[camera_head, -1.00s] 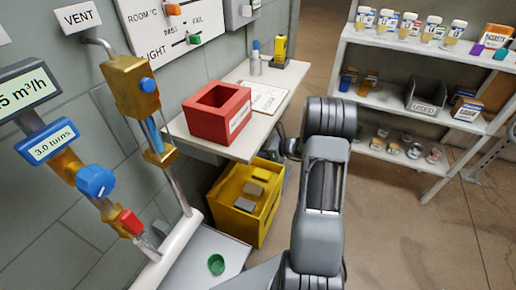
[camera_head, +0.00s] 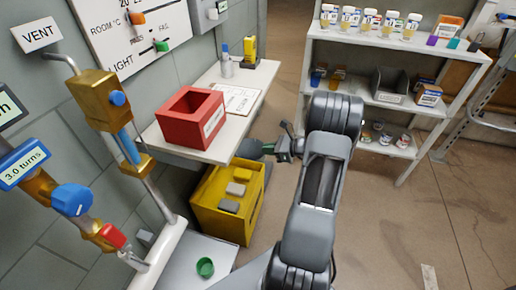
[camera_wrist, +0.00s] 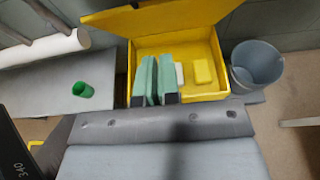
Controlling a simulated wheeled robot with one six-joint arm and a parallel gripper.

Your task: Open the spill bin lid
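The yellow spill bin (camera_head: 238,222) stands on the floor under the white table, with pale and grey blocks inside. In the wrist view the bin (camera_wrist: 213,45) is uncovered: its yellow lid (camera_wrist: 165,16) is raised and tilted at the far edge, and a yellow block (camera_wrist: 203,71) and a pale block show inside. My gripper (camera_wrist: 157,62) has teal fingers close together in front of the bin's opening, hiding part of the inside. I cannot tell whether they are slightly apart or touching. Nothing is visibly held. In the head view my wrist is right of the bin, near the table edge.
A red box (camera_head: 190,118) sits on the white table (camera_head: 225,146) above the bin. A blue-grey bucket (camera_wrist: 257,64) stands right of the bin in the wrist view. A green cup (camera_head: 205,267) stands on a grey surface at left. Shelves (camera_head: 400,105) are at right, with open floor before them.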

